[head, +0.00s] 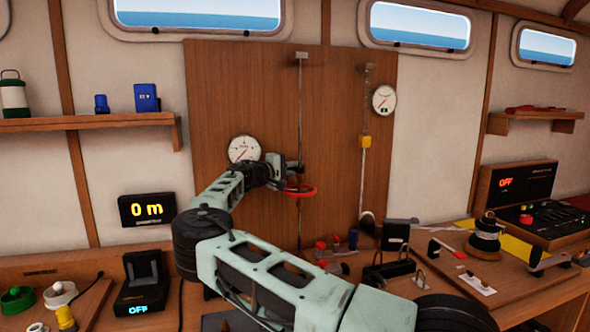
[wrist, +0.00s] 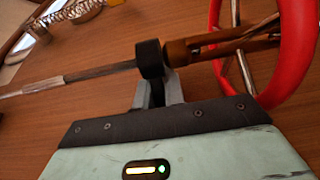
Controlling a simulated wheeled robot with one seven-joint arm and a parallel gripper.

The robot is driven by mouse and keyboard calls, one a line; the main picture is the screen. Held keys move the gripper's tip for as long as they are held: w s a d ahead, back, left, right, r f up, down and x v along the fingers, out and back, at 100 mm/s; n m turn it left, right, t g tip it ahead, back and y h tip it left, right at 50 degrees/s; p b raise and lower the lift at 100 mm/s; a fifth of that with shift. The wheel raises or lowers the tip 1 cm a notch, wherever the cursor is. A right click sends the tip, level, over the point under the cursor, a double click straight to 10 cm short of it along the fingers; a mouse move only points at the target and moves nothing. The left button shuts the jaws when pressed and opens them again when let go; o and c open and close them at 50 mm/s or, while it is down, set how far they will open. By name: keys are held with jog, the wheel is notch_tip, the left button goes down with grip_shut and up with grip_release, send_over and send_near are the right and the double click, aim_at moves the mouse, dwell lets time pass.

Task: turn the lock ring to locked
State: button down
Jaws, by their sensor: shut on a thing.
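The lock ring looks to be the black collar (wrist: 150,58) around a metal rod (wrist: 95,74), beside a brown slotted sleeve (wrist: 205,46). My gripper (wrist: 155,82) is shut on this collar; its grey fingers reach it from below in the wrist view. A red handwheel (wrist: 300,62) is close to the right of the sleeve. In the head view my gripper (head: 289,172) is at the upright rod (head: 299,120), just above the red handwheel (head: 300,191). The collar is too small to make out there, and no lock marking is readable.
A wooden panel (head: 225,90) stands behind the rod, with a dial (head: 244,150) left of my gripper. A second rod with a yellow block (head: 365,142) is to the right. The bench below holds several tools and a black box (head: 395,236).

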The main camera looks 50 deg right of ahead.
jog(key=c, duration=1.5)
grip_release()
jog(key=shift+a, duration=0.15)
jog(key=w+a+b, duration=0.1)
jog(key=a, duration=0.4)
jog(key=w+a+b, duration=0.1)
jog(key=a+b, duration=0.1)
jog(key=a, duration=0.4)
jog(key=w+a+b, duration=0.1)
jog(key=a, duration=0.5)
jog(key=shift+b, duration=0.4)
